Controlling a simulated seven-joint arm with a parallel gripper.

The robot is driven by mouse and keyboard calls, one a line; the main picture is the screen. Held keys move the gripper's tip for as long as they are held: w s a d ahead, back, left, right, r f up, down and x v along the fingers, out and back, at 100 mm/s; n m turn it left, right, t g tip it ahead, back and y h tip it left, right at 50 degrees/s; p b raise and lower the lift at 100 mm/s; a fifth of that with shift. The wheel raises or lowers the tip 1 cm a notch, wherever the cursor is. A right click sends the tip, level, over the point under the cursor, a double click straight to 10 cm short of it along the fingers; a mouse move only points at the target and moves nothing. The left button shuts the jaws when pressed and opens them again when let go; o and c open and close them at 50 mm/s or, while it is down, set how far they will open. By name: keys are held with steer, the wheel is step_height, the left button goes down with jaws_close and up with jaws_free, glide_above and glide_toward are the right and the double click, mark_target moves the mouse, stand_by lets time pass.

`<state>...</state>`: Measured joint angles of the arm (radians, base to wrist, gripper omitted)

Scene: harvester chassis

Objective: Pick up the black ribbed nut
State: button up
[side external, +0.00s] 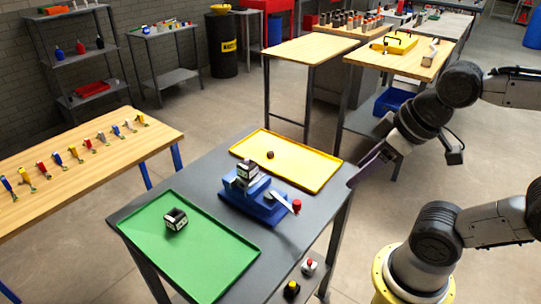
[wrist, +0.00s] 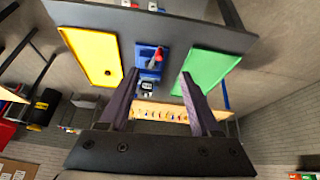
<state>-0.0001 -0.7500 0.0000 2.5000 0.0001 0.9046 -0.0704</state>
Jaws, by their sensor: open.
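The black ribbed nut (side external: 270,155) is a small dark piece lying on the yellow tray (side external: 310,170), near its middle; its ribs are too small to make out. In the wrist view the nut (wrist: 107,72) is a dark dot on the yellow tray (wrist: 80,45), left of my fingers. My gripper (side external: 356,180) is in the air to the right of the yellow tray, well apart from the nut. In the wrist view my gripper (wrist: 159,75) has its two dark fingers wide apart with nothing between them.
A blue vise (side external: 255,202) holding a block stands between the yellow tray and the green tray (side external: 215,255). A dark and white block (side external: 175,219) lies on the green tray. Button boxes (side external: 309,266) are at the grey table's front edge. A wooden table (side external: 90,155) carries several coloured tools.

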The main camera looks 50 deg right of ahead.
steer(key=w+d+r+n, duration=0.2)
steer(key=w+r+n, duration=0.9)
steer(key=n+g, duration=0.6)
glide_above(271, 155)
steer(key=d, duration=0.2)
step_height(271, 155, down, 28)
steer(key=shift+a+f, duration=0.15)
steer(key=shift+f, duration=0.05)
steer(key=shift+w+a+f, duration=0.1)
steer(key=shift+w+f, duration=0.1)
steer(key=shift+f, duration=1.3)
steer(key=shift+w+a+f, duration=0.1)
steer(key=shift+w+f, duration=0.1)
steer(key=shift+f, duration=1.3)
jaws_close()
